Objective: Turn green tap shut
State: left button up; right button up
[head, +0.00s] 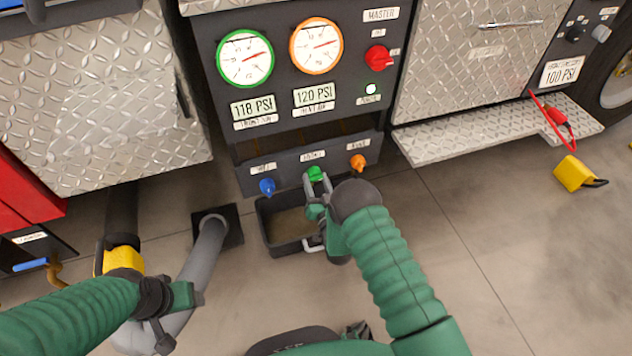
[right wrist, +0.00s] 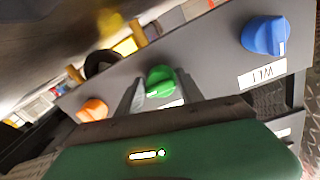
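The green tap (head: 316,173) sits in the middle of a row on the lower grey panel. It also shows in the right wrist view (right wrist: 160,81). My right gripper (head: 318,186) is at this tap, with its fingers spread. In the right wrist view the fingertips (right wrist: 158,88) stand on either side of the green tap, and a small gap seems to show beside the knob. Firm contact cannot be made out. My left gripper (head: 165,325) is low at the left, away from the panel, and its fingers are not clear.
A blue tap (head: 267,186) is left of the green one and an orange tap (head: 358,162) right of it. A dark bin (head: 290,228) stands on the floor below. A grey hose (head: 205,250) is near my left arm. A diamond-plate step (head: 490,130) juts out at right.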

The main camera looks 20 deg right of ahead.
jog(key=shift+a, duration=0.1)
jog(key=c, duration=0.8)
